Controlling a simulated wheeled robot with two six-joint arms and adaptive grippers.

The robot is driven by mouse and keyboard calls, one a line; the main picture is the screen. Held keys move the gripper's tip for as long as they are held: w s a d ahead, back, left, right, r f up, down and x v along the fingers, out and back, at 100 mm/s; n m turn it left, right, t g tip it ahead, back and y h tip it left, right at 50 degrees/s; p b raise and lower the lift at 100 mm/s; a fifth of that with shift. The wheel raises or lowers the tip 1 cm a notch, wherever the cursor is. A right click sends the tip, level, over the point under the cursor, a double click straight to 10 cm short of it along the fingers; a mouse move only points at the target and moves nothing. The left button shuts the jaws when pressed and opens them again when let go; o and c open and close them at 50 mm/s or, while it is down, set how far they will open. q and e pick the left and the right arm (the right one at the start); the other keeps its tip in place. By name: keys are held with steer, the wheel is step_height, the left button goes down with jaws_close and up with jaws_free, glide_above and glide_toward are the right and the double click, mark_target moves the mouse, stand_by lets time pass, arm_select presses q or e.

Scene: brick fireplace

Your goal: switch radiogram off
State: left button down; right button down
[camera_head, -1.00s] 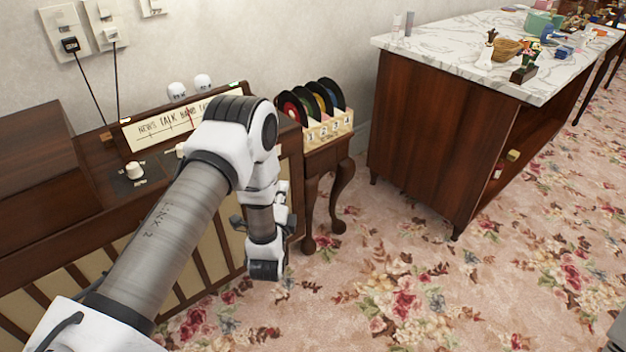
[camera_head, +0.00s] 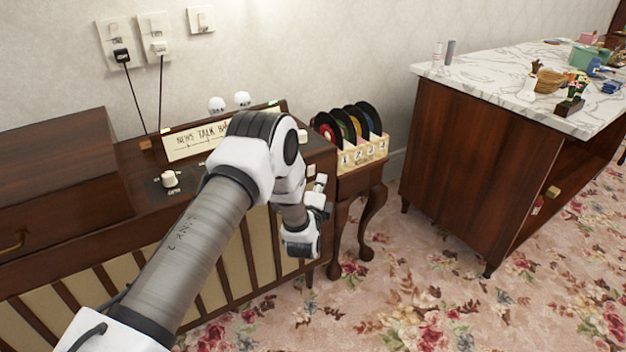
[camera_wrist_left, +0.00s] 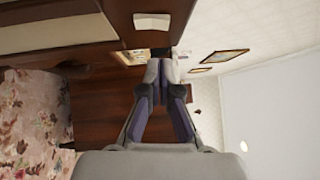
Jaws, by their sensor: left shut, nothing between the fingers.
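The radiogram (camera_head: 235,265) is a dark wooden cabinet with cream slatted panels and a lit dial strip (camera_head: 196,141). A white knob (camera_head: 169,179) sits on its top left of my arm. Another small white control (camera_head: 303,136) shows just right of my elbow. My left arm crosses in front of the cabinet and hides part of its top. My left gripper (camera_head: 319,183) is near the cabinet's right front corner. In the left wrist view its fingers (camera_wrist_left: 166,66) are together and empty, apart from a white block (camera_wrist_left: 152,21) on the wood. My right gripper is not visible.
A small side table (camera_head: 352,185) with a record rack (camera_head: 362,152) stands close right of the gripper. A marble-topped counter (camera_head: 490,95) stands further right. Plugs with cords (camera_head: 122,56) hang on the wall behind. The floral carpet between is clear.

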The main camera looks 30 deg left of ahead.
mark_target(315, 167)
arm_select(q)
steer(key=a, duration=0.1)
steer(key=w+a, duration=0.1)
steer(key=a, duration=0.1)
steer(key=shift+a+r, duration=0.15)
steer(key=shift+r, duration=0.05)
steer(key=shift+w+a+r+n+g+p, duration=0.1)
steer(key=shift+a+r+n+g+p, duration=0.1)
steer(key=shift+r+p, duration=0.3)
steer(key=shift+w+a+r+n+g+p, duration=0.1)
steer(key=shift+r+n+p, duration=0.1)
steer(key=shift+p, duration=0.5)
steer(key=shift+s+f+b, duration=0.1)
steer(key=shift+f+b, duration=0.3)
steer(key=shift+d, duration=0.15)
